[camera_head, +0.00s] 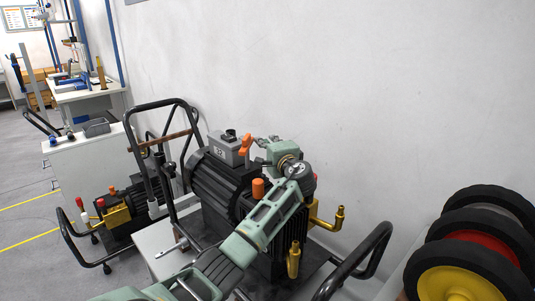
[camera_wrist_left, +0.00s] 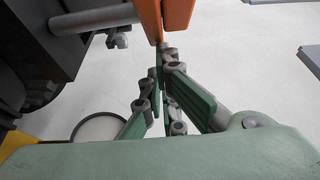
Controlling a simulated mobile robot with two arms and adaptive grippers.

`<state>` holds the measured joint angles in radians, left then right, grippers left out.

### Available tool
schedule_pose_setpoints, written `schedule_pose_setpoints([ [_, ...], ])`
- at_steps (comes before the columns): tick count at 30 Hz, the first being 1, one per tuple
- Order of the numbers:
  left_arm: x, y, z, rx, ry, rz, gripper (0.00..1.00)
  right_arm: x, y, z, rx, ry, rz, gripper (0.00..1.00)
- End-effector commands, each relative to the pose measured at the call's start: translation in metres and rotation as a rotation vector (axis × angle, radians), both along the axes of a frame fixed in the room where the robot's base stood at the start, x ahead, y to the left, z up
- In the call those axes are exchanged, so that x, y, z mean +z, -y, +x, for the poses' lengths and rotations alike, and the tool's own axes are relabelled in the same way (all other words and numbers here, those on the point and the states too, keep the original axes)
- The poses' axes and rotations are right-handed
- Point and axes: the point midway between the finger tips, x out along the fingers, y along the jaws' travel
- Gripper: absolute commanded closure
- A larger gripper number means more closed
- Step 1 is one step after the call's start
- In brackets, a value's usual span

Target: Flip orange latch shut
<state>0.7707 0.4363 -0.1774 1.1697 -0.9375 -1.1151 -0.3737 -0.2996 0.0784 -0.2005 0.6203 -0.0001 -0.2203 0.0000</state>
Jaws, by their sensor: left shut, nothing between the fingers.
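The orange latch (camera_head: 245,145) sits beside the grey box marked 32 on top of the large dark pump. In the left wrist view the orange latch (camera_wrist_left: 150,18) comes down from the top edge as two orange pieces. My left gripper (camera_head: 259,143) is shut and empty, just right of the latch. In the left wrist view the shut fingertips of my left gripper (camera_wrist_left: 158,62) are at the lower end of the orange pieces. I cannot tell whether they touch. My right gripper is not in view.
The pump (camera_head: 214,183) stands on a cart with black tube handles (camera_head: 357,262). An orange cap (camera_head: 258,188) and brass pipes (camera_head: 328,219) are close to my left arm. A second, smaller pump cart (camera_head: 118,214) is at left. Stacked wheels (camera_head: 460,283) stand at right, by the bare wall.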

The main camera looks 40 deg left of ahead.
Motion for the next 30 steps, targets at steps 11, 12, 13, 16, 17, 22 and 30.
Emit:
schedule_pose_setpoints([
  [11, -0.001, -0.021, 0.005, 0.002, 0.0, 0.0, 1.0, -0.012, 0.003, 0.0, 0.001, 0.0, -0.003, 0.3],
  [12, -0.001, -0.022, 0.005, 0.001, -0.001, 0.0, 1.0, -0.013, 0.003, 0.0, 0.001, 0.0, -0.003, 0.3],
  [13, -0.001, -0.023, 0.005, 0.001, 0.0, 0.0, 1.0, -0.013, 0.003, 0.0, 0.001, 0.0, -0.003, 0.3],
  [16, -0.001, -0.026, 0.005, 0.0, 0.0, 0.0, 1.0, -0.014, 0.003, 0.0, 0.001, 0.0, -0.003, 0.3],
  [17, 0.0, -0.027, 0.005, 0.0, 0.0, 0.0, 1.0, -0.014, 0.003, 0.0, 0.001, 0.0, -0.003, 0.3],
  [22, 0.0, -0.029, 0.005, 0.001, 0.0, 0.0, 1.0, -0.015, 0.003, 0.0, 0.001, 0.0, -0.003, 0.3],
  [30, 0.0, -0.03, 0.005, 0.001, 0.0, 0.0, 1.0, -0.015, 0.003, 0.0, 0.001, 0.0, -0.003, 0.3],
])
